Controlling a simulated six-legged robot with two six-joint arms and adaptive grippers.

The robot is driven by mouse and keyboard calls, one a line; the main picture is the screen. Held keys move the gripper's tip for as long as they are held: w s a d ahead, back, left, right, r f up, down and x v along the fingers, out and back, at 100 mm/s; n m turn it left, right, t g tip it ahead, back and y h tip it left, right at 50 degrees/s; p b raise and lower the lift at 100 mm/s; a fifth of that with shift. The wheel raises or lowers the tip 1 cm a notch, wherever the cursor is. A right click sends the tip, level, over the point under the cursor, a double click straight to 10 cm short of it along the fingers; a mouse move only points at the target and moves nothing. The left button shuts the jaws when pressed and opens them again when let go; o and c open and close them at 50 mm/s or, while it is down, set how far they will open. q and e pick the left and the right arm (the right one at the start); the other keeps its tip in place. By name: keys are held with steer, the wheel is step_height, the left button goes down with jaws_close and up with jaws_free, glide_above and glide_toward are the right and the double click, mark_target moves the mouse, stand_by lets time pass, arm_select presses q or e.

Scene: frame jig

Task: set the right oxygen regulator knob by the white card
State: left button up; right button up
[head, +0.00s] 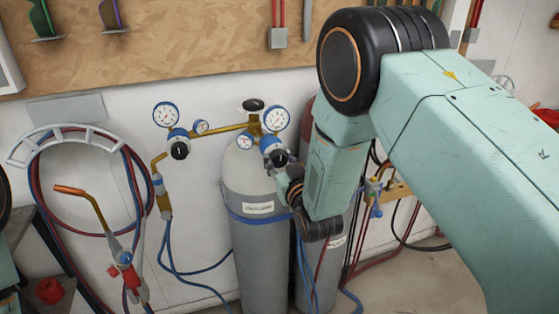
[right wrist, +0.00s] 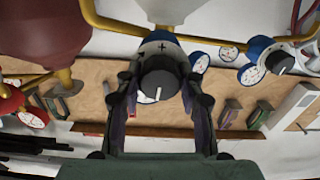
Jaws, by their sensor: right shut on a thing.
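The right oxygen regulator (head: 268,138) has a blue body, blue-rimmed white gauges and a brass fitting on top of a grey cylinder (head: 255,250). Its dark knob (head: 278,158) shows in the head view beside the fingers of my right gripper (head: 287,176). In the right wrist view the knob (right wrist: 159,82) sits between both fingers of the gripper (right wrist: 160,92), with a white pointer line on its face. The gripper is shut on it. A white label (head: 258,207) is on the cylinder; its print is too small to read. My left gripper is not in view.
A second regulator (head: 178,142) hangs to the left on a brass pipe. A torch (head: 122,260) and coiled hoses (head: 70,225) are at the left. Another cylinder (head: 318,275) stands behind on the right. Blue hoses hang near the cylinders.

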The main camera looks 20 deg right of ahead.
steer(key=m, duration=1.6)
steer(key=shift+d, duration=0.1)
steer(key=m, duration=0.3)
steer(key=shift+m, duration=0.3)
steer(key=m, duration=0.3)
steer(key=shift+m, duration=0.3)
steer(key=m, duration=0.4)
steer(key=shift+p, duration=0.3)
steer(key=shift+f+m, duration=0.1)
steer(key=shift+m, duration=1.8)
